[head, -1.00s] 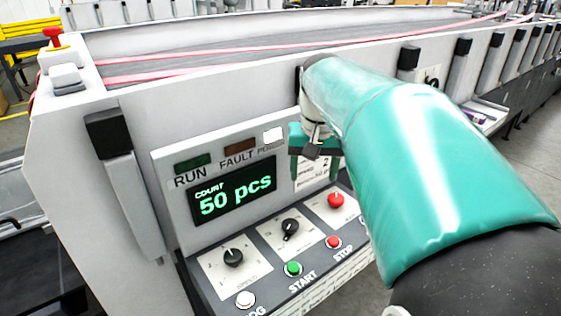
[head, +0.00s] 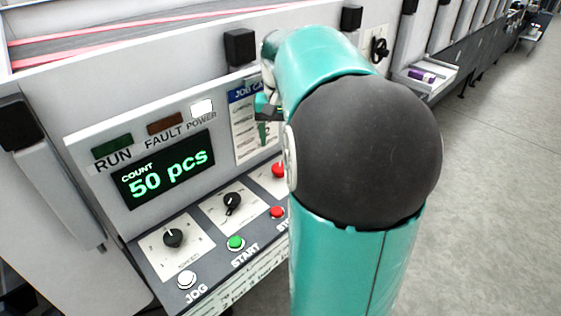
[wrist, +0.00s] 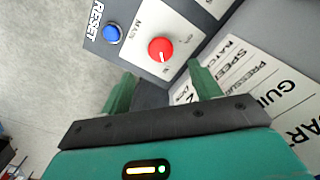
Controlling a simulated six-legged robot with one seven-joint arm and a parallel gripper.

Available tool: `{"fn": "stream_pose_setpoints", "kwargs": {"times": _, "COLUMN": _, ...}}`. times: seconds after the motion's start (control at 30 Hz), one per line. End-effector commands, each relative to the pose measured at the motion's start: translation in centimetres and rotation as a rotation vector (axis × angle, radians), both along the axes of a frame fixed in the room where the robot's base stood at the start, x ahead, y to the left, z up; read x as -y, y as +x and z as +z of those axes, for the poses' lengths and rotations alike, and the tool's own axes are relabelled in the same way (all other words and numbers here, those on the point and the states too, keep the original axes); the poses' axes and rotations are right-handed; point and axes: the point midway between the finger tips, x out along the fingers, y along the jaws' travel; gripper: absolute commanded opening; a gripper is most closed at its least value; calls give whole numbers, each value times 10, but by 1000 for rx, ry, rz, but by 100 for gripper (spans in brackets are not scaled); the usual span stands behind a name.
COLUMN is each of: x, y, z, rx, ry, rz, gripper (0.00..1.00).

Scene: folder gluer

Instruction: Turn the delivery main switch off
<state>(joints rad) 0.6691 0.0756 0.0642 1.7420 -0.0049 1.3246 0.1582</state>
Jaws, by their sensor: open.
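The main switch is a red round knob (wrist: 160,49) on a white plate lettered MAIN in the wrist view. The same red knob (head: 279,170) shows at the right of the control panel in the head view, partly hidden by my arm. A small pale mark shows on its face, but I cannot tell which setting it points to. My gripper (wrist: 161,74) is open and empty, its two green fingers apart with the knob seen beyond them. In the head view my gripper (head: 263,125) is mostly hidden, near the job card above the knob.
The panel has a lit POWER lamp (head: 202,108), a display (head: 165,170) reading 50 pcs, two black knobs, a green START button (head: 236,243) and a red stop button (head: 277,212). A blue RESET button (wrist: 113,33) sits beside the main switch. Open floor lies right.

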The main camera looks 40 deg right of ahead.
Motion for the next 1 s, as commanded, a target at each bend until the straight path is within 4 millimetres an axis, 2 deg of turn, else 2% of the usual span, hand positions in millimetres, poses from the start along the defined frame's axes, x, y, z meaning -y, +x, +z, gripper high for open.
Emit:
{"fn": "stream_pose_setpoints", "kwargs": {"times": 0.2, "x": 0, "y": 0, "z": -45, "rx": -3, "ry": 3, "rz": 2, "gripper": 63}}
{"fn": "stream_pose_setpoints", "kwargs": {"times": 0.4, "x": 1, "y": 0, "z": -74, "rx": -1, "ry": 1, "rz": 3, "gripper": 63}}
{"fn": "stream_pose_setpoints", "kwargs": {"times": 0.53, "x": 1, "y": 0, "z": -81, "rx": 0, "ry": 0, "rz": 5, "gripper": 63}}
{"fn": "stream_pose_setpoints", "kwargs": {"times": 0.8, "x": 2, "y": 1, "z": -83, "rx": 1, "ry": -1, "rz": 5, "gripper": 63}}
{"fn": "stream_pose_setpoints", "kwargs": {"times": 1.0, "x": 2, "y": 1, "z": -82, "rx": 1, "ry": -1, "rz": 5, "gripper": 24}}
